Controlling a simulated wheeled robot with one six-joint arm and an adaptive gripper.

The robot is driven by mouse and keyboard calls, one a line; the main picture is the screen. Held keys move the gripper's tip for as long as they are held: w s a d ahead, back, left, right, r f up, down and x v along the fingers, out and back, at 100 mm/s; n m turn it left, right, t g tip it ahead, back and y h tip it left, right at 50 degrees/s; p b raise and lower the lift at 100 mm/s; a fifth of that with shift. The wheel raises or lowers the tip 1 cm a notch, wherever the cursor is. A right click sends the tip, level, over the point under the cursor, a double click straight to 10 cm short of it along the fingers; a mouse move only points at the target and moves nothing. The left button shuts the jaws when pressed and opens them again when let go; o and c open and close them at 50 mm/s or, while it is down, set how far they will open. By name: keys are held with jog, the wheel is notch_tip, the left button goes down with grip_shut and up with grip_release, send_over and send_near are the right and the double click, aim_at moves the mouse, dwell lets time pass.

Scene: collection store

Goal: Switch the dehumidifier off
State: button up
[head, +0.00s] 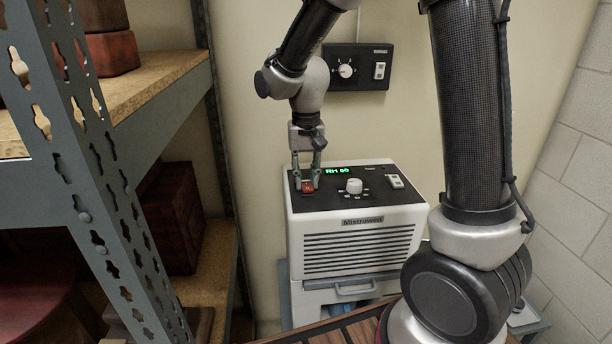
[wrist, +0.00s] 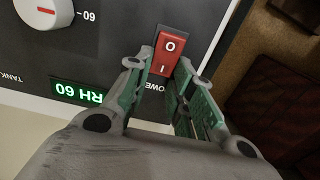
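The dehumidifier (head: 358,235) is a white box with a louvred front and a black sloping top panel. Its green display (head: 337,170) is lit and reads RH 60; the display also shows upside down in the wrist view (wrist: 77,92). A red rocker switch (head: 307,188) sits at the panel's left end; in the wrist view the switch (wrist: 168,52) shows O and I marks. My gripper (head: 306,180) points down over the switch. Its fingertips (wrist: 163,66) are apart, one on each side of the switch's I end. I cannot tell whether they touch it.
A black wall box (head: 357,67) with a dial hangs behind. A metal shelf rack (head: 95,180) with dark red boxes stands close on the left.

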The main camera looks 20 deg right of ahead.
aim_at(308, 190)
grip_shut()
jog(key=shift+s+r+t, duration=0.15)
jog(key=shift+s+t, duration=0.15)
jog(key=shift+t, duration=0.5)
jog(key=shift+s+a+r+t+h, duration=0.1)
jog(key=shift+t+h, duration=0.2)
jog(key=shift+t, duration=0.6)
jog(key=o, duration=0.7)
grip_release()
jog(key=v, duration=1.2)
